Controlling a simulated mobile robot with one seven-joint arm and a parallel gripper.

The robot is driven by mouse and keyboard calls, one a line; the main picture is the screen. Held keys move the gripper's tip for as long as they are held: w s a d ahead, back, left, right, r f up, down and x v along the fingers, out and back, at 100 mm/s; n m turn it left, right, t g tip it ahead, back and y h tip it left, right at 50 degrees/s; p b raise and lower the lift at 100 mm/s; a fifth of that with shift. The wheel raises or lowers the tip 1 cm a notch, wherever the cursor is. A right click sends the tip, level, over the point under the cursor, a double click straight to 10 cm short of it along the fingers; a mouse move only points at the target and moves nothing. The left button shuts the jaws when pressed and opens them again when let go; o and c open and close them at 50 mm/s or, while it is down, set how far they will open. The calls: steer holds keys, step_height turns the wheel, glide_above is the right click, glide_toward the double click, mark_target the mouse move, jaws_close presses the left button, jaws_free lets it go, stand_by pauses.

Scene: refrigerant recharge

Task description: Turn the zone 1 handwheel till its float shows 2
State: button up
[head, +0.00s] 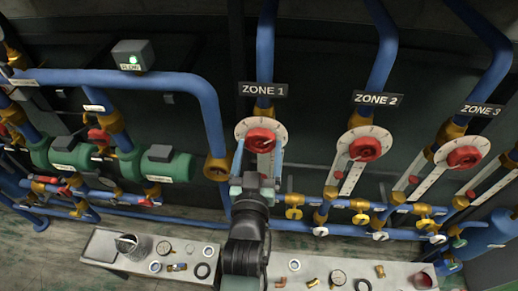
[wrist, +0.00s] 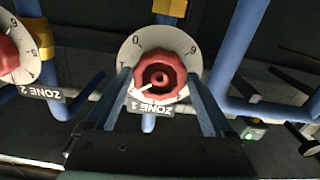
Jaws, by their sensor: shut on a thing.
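The zone 1 handwheel (head: 261,139) is red and sits on a round white dial (head: 243,127) under the ZONE 1 sign (head: 264,90). In the wrist view the handwheel (wrist: 160,76) appears upside down, with a white pointer mark at its lower left and a dial (wrist: 158,40) behind it. My gripper (head: 259,155) is shut on the handwheel, one finger on each side; the wrist view shows both fingers (wrist: 160,84) flanking it. The white float scale (head: 266,168) below the handwheel is mostly hidden by my gripper, and its float reading cannot be made out.
The zone 2 handwheel (head: 365,148) and zone 3 handwheel (head: 464,157) stand to the right on similar dials. Blue pipes (head: 208,100) run close by on the left. A bench (head: 110,256) below holds a mug, gauges and fittings.

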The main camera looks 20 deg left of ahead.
steer(key=shift+r, duration=0.2)
steer(key=shift+n, duration=0.6)
steer(key=shift+a+r, duration=0.1)
steer(key=shift+r, duration=0.05)
steer(key=shift+n+p, duration=0.3)
steer(key=shift+n, duration=0.3)
steer(key=o, duration=1.3)
steer(key=shift+f+p+v, duration=0.2)
steer(key=shift+p+v, duration=1.85)
steer(key=shift+v, duration=1.55)
